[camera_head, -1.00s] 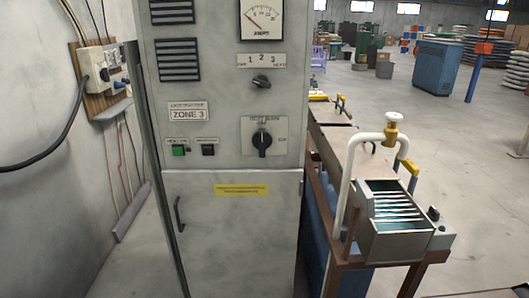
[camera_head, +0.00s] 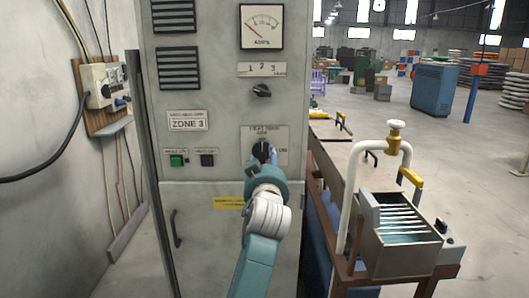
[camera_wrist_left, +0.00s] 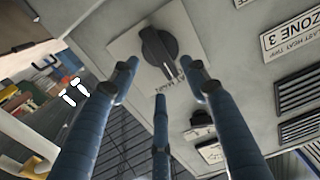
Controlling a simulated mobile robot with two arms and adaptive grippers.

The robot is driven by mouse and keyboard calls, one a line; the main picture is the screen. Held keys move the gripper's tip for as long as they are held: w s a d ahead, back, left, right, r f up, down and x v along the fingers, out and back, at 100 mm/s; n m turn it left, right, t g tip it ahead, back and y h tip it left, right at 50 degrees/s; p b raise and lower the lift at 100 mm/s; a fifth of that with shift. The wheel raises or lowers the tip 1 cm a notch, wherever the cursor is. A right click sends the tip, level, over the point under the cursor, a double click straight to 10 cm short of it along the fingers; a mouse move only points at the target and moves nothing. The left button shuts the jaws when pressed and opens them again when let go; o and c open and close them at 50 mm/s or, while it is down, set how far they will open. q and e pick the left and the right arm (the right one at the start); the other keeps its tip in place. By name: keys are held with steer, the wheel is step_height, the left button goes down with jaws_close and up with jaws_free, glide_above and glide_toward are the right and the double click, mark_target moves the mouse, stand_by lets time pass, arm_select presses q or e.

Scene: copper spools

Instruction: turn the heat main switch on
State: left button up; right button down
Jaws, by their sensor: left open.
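The heat main switch (camera_head: 262,150) is a black rotary knob on a light plate on the grey cabinet front. "ON" is printed to its right. In the wrist view the knob (camera_wrist_left: 158,52) shows whole, its white mark facing the printed label. My left gripper (camera_head: 263,161) is in front of the plate in the head view and covers the knob's lower part. In the wrist view its three blue fingers (camera_wrist_left: 164,76) are spread open around the knob's near side, with nothing held. I cannot tell whether a fingertip touches. My right gripper is not in view.
A smaller selector knob (camera_head: 262,90) and an ammeter (camera_head: 262,27) are above the switch. A green button (camera_head: 176,160) and a black button (camera_head: 207,160) are to the left. A bench with a metal tank (camera_head: 398,249) and a white pipe stands close on the right.

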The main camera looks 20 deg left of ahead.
mark_target(264, 152)
arm_select(q)
steer(key=p+x, duration=0.1)
steer(key=x, duration=0.6)
steer(key=c, duration=1.2)
jaws_close()
